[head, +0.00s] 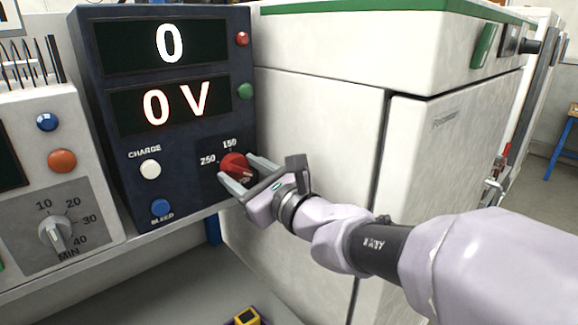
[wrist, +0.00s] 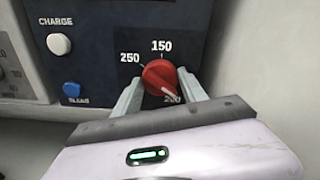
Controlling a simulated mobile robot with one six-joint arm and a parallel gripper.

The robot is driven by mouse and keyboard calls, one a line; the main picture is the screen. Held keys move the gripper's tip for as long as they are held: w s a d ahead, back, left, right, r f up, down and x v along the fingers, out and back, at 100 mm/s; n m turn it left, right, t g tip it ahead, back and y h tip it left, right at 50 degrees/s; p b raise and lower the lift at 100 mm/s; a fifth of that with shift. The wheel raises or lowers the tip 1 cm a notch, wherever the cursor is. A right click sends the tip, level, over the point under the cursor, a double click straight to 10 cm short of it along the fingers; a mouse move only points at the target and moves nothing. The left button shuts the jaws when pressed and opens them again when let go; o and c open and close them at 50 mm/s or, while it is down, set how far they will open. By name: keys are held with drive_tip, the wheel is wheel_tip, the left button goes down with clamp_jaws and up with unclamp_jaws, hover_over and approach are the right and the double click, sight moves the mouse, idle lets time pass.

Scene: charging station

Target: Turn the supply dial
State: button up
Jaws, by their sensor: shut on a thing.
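The supply dial (head: 235,164) is a red knob on the lower right of the dark blue supply panel (head: 120,120). It also shows in the wrist view (wrist: 158,74). Its white pointer line points down and to the right, toward a partly covered label. The labels 150 at the top and 250 at the left are clear. My gripper (wrist: 161,82) is shut on the dial, with one finger on its left side and one on its right. The displays read 0 and 0 V.
A white CHARGE button (head: 150,169) and a blue BLEED button (head: 161,208) sit left of the dial. A grey timer knob (head: 55,234) is on the unit at the far left. A white cabinet (head: 310,130) stands close on the right. A yellow object (head: 246,316) lies below.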

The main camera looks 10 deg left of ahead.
drive_tip(key=shift+f, duration=0.1)
drive_tip(key=o, duration=1.4)
drive_tip(key=shift+c, duration=0.2)
drive_tip(key=p+v, duration=0.2)
drive_tip(key=v, duration=1.5)
drive_tip(key=shift+d, duration=0.2)
drive_tip(key=shift+s, duration=0.1)
